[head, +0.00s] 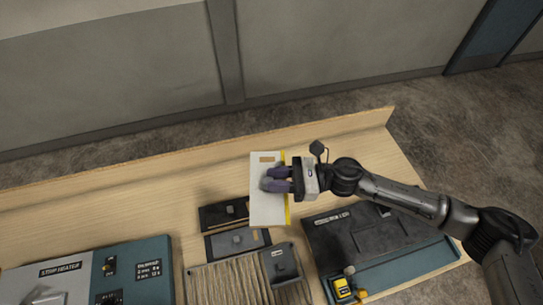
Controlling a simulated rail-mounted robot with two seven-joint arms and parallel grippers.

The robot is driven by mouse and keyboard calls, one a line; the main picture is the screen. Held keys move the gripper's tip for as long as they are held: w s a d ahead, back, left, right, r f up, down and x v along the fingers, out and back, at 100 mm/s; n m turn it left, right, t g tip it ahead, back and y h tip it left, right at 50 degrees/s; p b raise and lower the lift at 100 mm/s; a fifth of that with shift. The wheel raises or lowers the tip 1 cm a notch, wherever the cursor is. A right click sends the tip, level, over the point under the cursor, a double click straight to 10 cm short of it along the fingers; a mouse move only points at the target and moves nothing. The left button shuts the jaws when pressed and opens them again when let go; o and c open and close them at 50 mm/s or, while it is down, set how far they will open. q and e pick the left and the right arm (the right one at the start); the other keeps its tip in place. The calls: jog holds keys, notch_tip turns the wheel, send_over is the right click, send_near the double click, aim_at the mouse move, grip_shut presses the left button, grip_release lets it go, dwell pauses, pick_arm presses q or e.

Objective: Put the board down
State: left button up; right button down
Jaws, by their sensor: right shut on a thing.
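The board (267,210) is a white rectangular panel with a yellow stripe along its right edge and a small tan patch near its top. It is over the middle of the wooden table. My left gripper is not in view.
A teal console (136,270) stands at lower left, a dark panel unit (340,235) at right with a yellow item (342,289). The table (120,205) is clear at back left.

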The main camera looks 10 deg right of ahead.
aim_at(278, 165)
jog(key=w+m+t, duration=0.1)
jog(key=w+t, duration=0.1)
jog(key=w+d+m+t+h, duration=0.1)
jog(key=t, duration=0.1)
jog(key=w+f+m+t, duration=0.1)
jog(key=w+m+t, duration=0.1)
jog(key=shift+w+d+h, duration=0.15)
jog(key=shift+w+h, duration=0.2)
jog(key=shift+h, duration=0.05)
jog(key=w+r+m+t+h, duration=0.1)
jog(key=t, duration=0.1)
jog(key=w+d+r+m+t+h, duration=0.1)
jog(key=m+t, duration=0.1)
jog(key=shift+w+d+h, duration=0.15)
jog(key=shift+h, duration=0.15)
jog(key=d+r+m+t+h, duration=0.3)
jog(key=r+m+h, duration=0.1)
jog(key=r+h, duration=0.15)
jog(key=d+r+m+t+h, duration=0.3)
jog(key=r+h, duration=0.1)
jog(key=r, duration=0.3)
jog(key=s+d+r+m+h, duration=0.2)
jog(key=s+d+r+h, duration=0.1)
jog(key=s+d, duration=0.15)
jog(key=s+d+f+m+h, duration=0.1)
jog(key=s+f, duration=0.2)
jog(key=f, duration=0.7)
jog(key=shift+s+d, duration=0.35)
jog(key=shift+a, duration=0.15)
